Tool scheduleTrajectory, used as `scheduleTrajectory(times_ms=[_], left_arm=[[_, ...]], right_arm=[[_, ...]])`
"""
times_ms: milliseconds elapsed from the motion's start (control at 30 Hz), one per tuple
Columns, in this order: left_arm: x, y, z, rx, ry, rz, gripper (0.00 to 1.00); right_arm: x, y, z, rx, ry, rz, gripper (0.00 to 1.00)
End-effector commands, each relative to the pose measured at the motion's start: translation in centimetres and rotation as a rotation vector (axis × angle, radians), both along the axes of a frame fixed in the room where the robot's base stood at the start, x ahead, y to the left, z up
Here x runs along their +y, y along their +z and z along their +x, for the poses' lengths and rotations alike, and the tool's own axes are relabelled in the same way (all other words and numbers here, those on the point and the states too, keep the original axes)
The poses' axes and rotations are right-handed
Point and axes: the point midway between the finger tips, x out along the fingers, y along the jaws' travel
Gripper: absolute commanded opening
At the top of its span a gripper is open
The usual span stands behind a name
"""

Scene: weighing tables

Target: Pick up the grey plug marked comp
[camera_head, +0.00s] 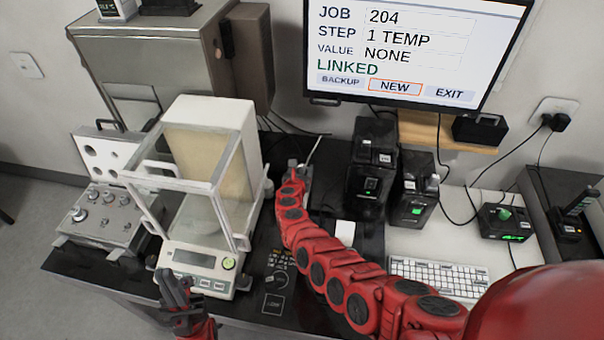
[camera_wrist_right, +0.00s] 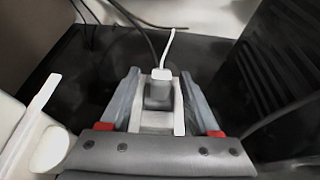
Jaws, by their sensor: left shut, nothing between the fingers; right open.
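A grey plug (camera_wrist_right: 158,94) with a white top and white cable shows in the right wrist view, between the fingers of my right gripper (camera_wrist_right: 163,82). The fingers are open, one on each side of it, with small gaps. No marking on the plug is readable. In the head view my right gripper (camera_head: 298,167) is behind the desk's middle, right of the glass balance (camera_head: 206,180), and it hides the plug. My left gripper (camera_head: 174,287) is shut and empty in front of the balance.
Black boxes (camera_head: 371,170) stand right of my right arm. A monitor (camera_head: 415,45) hangs above. A white keyboard (camera_head: 440,276) lies at the right front. Loose cables run along the back of the desk.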

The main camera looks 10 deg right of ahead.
Motion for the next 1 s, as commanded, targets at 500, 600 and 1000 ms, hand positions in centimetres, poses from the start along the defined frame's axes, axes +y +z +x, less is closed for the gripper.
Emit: scheduleTrajectory(times_ms=[500, 600, 1000], left_arm=[[0.0, -0.42, 0.0, 0.0, 0.0, 0.0, 0.0], [0.0, -0.41, -0.01, 0.0, 0.0, 0.0, 0.0], [0.0, -0.41, 0.0, 0.0, 0.0, 0.0, 0.0]], right_arm=[[-0.47, -0.29, 0.84, -0.001, -0.005, 0.003, 0.5], [-0.46, -0.3, 0.84, -0.001, -0.004, 0.002, 0.32], [-0.44, -0.29, 0.83, -0.001, -0.004, 0.002, 0.0]])
